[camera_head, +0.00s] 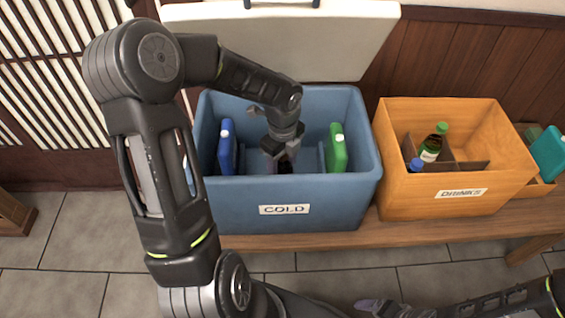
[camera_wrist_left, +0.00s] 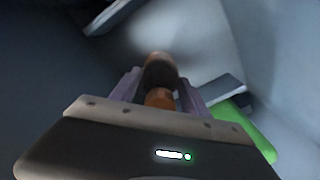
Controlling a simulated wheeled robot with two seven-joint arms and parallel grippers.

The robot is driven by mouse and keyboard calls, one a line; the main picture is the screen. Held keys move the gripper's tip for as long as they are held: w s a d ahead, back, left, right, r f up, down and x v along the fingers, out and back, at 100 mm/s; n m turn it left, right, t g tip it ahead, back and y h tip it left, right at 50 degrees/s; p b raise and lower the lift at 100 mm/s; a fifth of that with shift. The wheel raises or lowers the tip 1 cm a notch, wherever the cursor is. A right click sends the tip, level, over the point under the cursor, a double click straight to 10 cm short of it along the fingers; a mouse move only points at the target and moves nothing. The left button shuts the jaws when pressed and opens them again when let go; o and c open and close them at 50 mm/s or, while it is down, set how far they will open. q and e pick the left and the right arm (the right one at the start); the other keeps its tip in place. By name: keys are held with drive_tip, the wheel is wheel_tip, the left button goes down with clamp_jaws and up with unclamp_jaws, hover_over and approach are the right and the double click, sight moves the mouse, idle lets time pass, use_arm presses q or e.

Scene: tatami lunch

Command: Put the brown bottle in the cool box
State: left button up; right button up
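The blue cool box (camera_head: 330,207), labelled COLD, stands open on a wooden bench. My left gripper (camera_head: 281,163) reaches down inside it, between a blue ice pack and a green one. In the left wrist view the brown bottle (camera_wrist_left: 160,72), with an orange-brown part nearest me, sits between the lavender fingers of my left gripper (camera_wrist_left: 160,88). The fingers look closed on it. Its lower end is hidden, so I cannot tell if it touches the floor of the box. My right gripper (camera_head: 372,304) is low at the bottom edge, over the floor, seen only in part.
The cool box's white lid (camera_head: 300,40) stands raised behind it. An orange divided crate (camera_head: 480,206) to the right holds a dark bottle with a green cap (camera_head: 432,148) and a blue-capped item (camera_head: 416,164). The blue ice pack (camera_head: 226,148) and green ice pack (camera_head: 336,150) flank my gripper.

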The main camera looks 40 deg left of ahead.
use_arm(q)
drive_tip(key=o, duration=0.4)
drive_tip(key=shift+o, duration=0.2)
wheel_tip(320, 180, up, 12)
drive_tip(key=p, duration=0.3)
drive_tip(key=shift+r, duration=0.15)
idle(0.4)
